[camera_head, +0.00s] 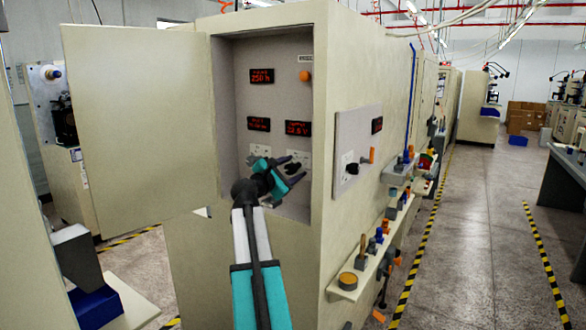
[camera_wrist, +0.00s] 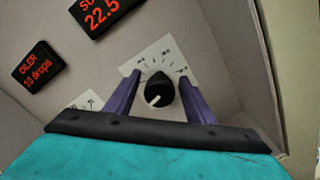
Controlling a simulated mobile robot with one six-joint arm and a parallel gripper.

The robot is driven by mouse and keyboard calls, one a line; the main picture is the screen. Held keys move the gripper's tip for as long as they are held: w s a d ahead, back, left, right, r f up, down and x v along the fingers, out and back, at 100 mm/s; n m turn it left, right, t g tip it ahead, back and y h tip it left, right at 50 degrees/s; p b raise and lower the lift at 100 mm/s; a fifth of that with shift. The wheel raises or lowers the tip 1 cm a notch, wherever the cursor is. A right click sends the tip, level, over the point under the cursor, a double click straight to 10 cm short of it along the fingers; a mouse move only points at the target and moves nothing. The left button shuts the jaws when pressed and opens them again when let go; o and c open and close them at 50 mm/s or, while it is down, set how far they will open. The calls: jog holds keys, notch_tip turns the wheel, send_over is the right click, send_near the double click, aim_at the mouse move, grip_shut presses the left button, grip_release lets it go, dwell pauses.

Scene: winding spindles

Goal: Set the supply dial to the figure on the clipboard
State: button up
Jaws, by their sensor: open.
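The supply dial (camera_wrist: 160,93) is a black knob with a white pointer on a pale scale plate (camera_wrist: 150,60) in the wrist view. The pointer is toward the lower left of that picture. Above it, the partly cut-off red supply readout (camera_wrist: 98,12) shows 22.5; it is also on the cabinet's back panel in the head view (camera_head: 297,128). My gripper (camera_wrist: 160,80) is open, with one purple finger on each side of the knob. Whether they touch it cannot be told. In the head view my gripper (camera_head: 284,170) reaches into the open cabinet. No clipboard is seen.
The cabinet door (camera_head: 145,130) stands open at left. An oiler readout (camera_wrist: 38,68) sits beside the supply one, with another scale plate (camera_wrist: 82,103) below. A side panel (camera_head: 358,145) carries another black knob. A shelf (camera_head: 350,290) with small parts juts out below.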

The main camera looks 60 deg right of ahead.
jog(key=c, duration=1)
jog(key=shift+d+r, duration=0.1)
jog(key=shift+d, duration=0.15)
jog(key=shift+a, duration=0.15)
jog(key=shift+f, duration=0.2)
